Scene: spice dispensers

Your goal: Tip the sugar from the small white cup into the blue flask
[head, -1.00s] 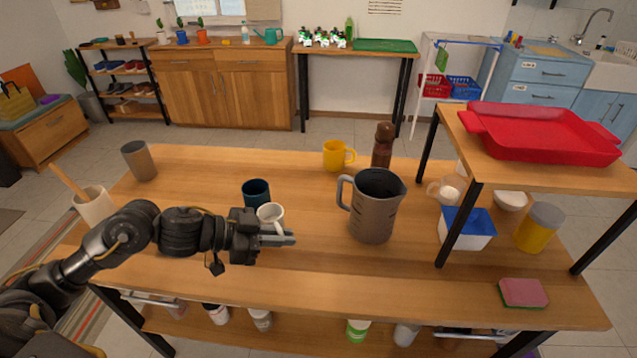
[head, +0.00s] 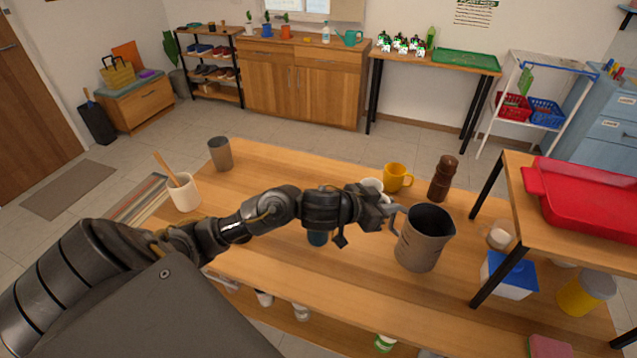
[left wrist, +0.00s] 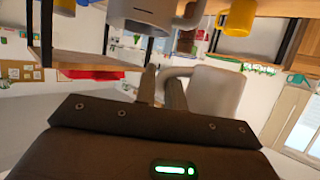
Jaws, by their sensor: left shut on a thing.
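The small white cup (head: 372,185) shows in the head view just behind my left gripper (head: 388,206), which partly hides it. In the left wrist view the pale cup (left wrist: 216,92) is beside my left fingers (left wrist: 160,90), which are shut on its handle. I cannot see any sugar in it or tell its exact tilt. The blue flask (head: 318,239) looks like a dark blue cup on the table, mostly hidden under my left arm. The white cup is to the right of it and apart from it. My right gripper is not in view.
A grey-brown pitcher (head: 423,240) stands close to the right of my left gripper. A yellow mug (head: 397,177) and a brown grinder (head: 442,179) stand behind. A shelf with a red tray (head: 590,200) is at the right. The table's left part is fairly clear.

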